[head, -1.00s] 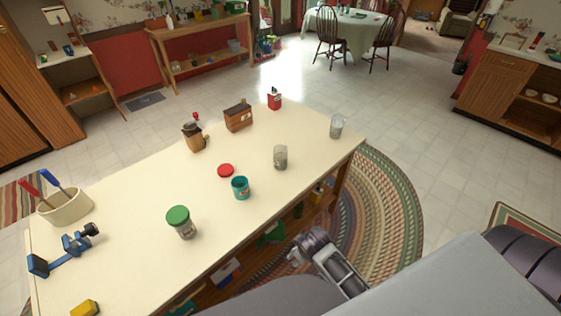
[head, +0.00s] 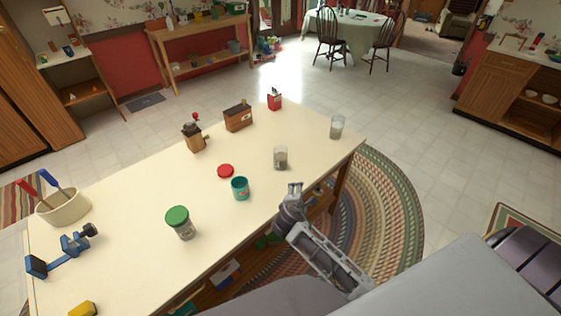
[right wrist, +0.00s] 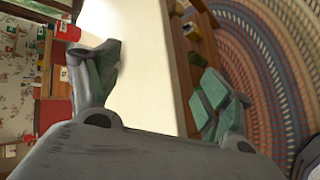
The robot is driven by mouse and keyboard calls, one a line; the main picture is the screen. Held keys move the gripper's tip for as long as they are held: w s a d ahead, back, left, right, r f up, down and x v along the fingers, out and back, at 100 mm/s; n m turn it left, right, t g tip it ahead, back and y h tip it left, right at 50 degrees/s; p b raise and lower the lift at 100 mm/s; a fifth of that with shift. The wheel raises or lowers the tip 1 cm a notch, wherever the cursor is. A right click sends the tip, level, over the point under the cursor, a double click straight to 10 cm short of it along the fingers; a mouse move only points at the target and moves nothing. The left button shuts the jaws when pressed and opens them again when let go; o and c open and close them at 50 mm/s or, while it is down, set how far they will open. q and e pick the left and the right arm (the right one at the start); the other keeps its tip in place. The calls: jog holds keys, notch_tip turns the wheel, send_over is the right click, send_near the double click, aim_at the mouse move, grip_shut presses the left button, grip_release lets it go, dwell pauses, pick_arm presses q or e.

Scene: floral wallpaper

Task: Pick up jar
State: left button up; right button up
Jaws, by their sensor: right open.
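A glass jar with a green lid (head: 180,222) stands upright on the front part of the cream tabletop (head: 120,225). An open clear jar (head: 280,157) with something grey low in it stands farther right. A clear glass container (head: 337,127) stands near the right corner. My right gripper (head: 295,188) is at the table's front edge, in front of the clear jar and apart from it. It is open and empty; in the right wrist view its fingers (right wrist: 155,85) are spread, with bare tabletop between them. My left gripper is in neither view.
A teal cup (head: 240,188) and a red lid (head: 225,170) lie between the jars. A grinder (head: 194,138), a brown box (head: 238,118) and a red tin (head: 275,100) stand along the back edge. A utensil crock (head: 62,206) and blue clamp (head: 62,252) are left.

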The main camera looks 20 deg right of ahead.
jog(key=w+r+n+t+h, duration=0.2)
jog(key=w+r+n+t, duration=0.15)
jog(key=w+n, duration=0.45)
jog(key=n+t+y, duration=0.1)
jog(key=n+t, duration=0.3)
jog(key=n, duration=0.5)
send_near(281, 158)
jog(key=w+d+r, duration=0.2)
jog(key=w+r, duration=0.2)
jog(key=shift+w+r, duration=0.1)
jog(key=shift+w, duration=0.15)
